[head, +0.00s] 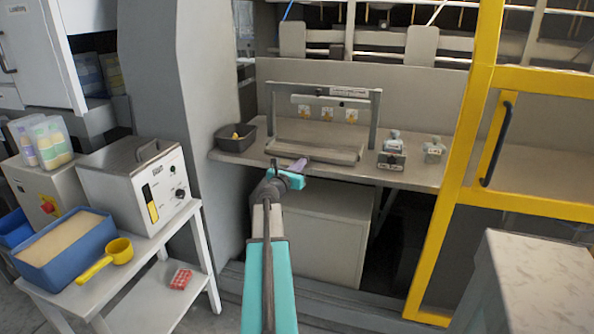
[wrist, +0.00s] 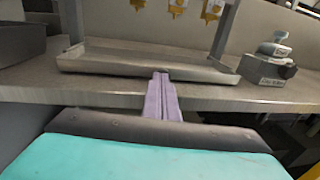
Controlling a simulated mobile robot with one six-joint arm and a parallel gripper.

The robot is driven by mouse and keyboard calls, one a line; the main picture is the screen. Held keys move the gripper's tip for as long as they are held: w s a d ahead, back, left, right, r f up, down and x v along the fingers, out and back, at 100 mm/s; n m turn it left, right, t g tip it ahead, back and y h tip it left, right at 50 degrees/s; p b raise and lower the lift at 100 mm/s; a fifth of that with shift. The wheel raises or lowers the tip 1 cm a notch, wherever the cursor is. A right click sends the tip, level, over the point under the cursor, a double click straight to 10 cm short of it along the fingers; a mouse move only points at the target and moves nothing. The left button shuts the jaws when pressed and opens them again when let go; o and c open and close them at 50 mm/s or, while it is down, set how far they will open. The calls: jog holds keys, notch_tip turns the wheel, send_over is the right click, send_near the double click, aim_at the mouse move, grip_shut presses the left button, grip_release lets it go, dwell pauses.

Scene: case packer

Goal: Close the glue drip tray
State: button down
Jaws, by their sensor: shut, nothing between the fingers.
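The tray also spans the upper middle of the wrist view (wrist: 110,62). My gripper (head: 301,164) is in front of the tray's front side, with purple fingers pointing at it. In the wrist view the fingers (wrist: 161,77) are together and empty, their tips overlapping the front lip near its middle. I cannot tell whether they touch it.
A dark bin (head: 236,137) stands left of the tray. Small grey devices (head: 391,158) stand to its right. The shelf (head: 420,177) has bare room at the right. A yellow guard frame (head: 455,180) rises there. A white cabinet (head: 322,230) is below the shelf.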

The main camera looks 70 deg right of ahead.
aim_at(304, 156)
jog(key=d, duration=0.6)
jog(key=shift+w, duration=0.15)
jog(key=shift+r, duration=0.25)
jog(key=shift+d+r, duration=0.15)
jog(key=shift+w+a, duration=0.15)
jog(key=shift+a, duration=0.25)
jog(key=a, duration=1.4)
jog(key=shift+w+f+b, duration=0.25)
jog(key=shift+w+b, duration=0.1)
jog(key=shift+w, duration=0.1)
